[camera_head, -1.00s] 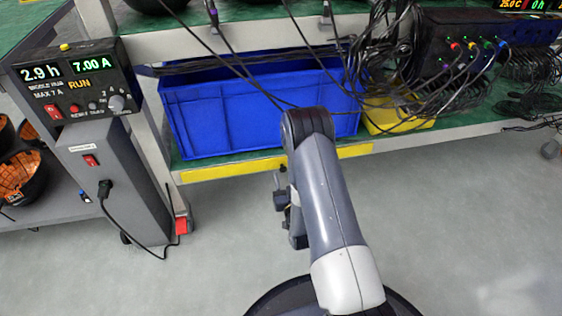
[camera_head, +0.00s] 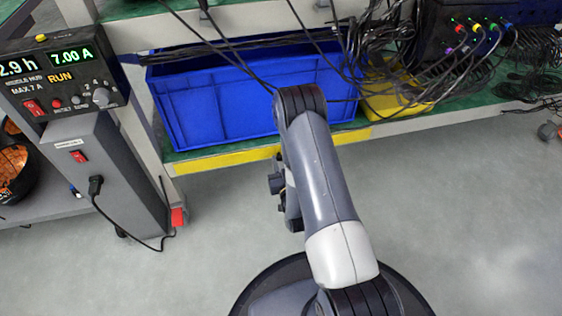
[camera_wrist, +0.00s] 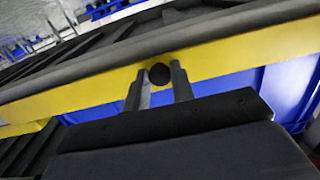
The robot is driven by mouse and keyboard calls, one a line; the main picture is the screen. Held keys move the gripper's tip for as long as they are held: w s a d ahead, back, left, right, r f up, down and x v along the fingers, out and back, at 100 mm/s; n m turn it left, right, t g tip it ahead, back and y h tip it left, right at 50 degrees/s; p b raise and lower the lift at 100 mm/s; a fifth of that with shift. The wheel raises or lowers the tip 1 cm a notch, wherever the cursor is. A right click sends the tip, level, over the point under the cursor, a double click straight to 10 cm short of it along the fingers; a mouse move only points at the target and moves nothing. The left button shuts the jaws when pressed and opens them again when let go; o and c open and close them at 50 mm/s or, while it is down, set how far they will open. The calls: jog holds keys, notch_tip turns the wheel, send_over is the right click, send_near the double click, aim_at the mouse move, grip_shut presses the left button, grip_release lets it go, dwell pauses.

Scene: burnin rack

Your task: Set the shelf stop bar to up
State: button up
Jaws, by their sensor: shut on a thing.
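The shelf stop bar is a yellow bar (camera_head: 225,160) along the front edge of the lower shelf, below the blue bin. In the wrist view the yellow bar (camera_wrist: 235,56) runs slanting across the picture, with a round black knob (camera_wrist: 159,73) on it. My gripper (camera_wrist: 158,77) has one finger on each side of the knob and is shut on it. In the head view my arm hides the gripper and the knob.
A blue bin (camera_head: 225,105) and a yellow tray (camera_head: 400,100) sit on the shelf behind the bar. Black cables (camera_head: 375,60) hang over them. A power unit (camera_head: 65,80) on a grey post stands at left.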

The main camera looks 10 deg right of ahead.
aim_at(280, 156)
jog(key=c, duration=0.3)
jog(key=shift+c, duration=0.2)
jog(key=shift+r, duration=0.1)
